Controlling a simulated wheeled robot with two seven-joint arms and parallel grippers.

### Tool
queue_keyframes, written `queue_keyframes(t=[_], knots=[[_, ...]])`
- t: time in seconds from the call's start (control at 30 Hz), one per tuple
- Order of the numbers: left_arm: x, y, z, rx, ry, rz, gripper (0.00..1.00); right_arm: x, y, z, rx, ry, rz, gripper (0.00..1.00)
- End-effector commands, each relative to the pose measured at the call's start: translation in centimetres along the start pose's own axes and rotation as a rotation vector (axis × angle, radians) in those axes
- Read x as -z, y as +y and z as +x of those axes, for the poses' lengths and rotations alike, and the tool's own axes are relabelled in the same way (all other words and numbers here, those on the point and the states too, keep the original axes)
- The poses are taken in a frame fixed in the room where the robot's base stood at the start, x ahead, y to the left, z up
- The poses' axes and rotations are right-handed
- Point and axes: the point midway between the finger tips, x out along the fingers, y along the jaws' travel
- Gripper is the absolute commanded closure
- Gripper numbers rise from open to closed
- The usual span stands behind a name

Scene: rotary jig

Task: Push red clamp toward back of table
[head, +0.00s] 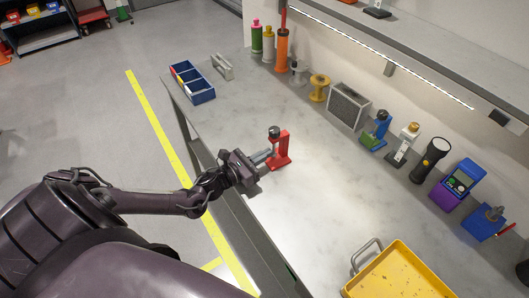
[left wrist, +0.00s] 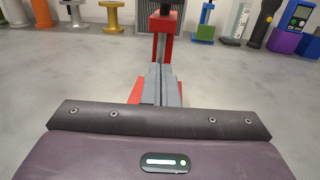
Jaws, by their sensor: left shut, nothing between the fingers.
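The red clamp (head: 282,152) stands upright on the grey workbench, near its front edge, with a black knob on top. My left gripper (head: 262,156) is shut, with its fingertips right at the front side of the clamp. In the left wrist view the closed fingers (left wrist: 161,86) point straight at the clamp's red post (left wrist: 163,45) and cover part of its red base. Whether the fingertips touch the clamp, I cannot tell. My right gripper is not in view.
A yellow tray (head: 400,275) lies at the front right. A blue bin (head: 192,82) sits at the left. Bench behind the clamp is clear.

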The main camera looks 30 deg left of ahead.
Motion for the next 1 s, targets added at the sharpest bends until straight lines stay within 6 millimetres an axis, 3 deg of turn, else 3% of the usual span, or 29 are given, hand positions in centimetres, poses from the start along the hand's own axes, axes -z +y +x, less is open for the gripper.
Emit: queue_keyframes(t=[0.47, 1.0], knots=[[0.2, 0.0, 1.0, 0.0, -0.002, -0.001, 1.0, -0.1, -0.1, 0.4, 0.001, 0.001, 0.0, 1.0], [0.6, 0.0, 14.8, 0.001, -0.005, 0.0, 1.0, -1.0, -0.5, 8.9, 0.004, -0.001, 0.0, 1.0]])
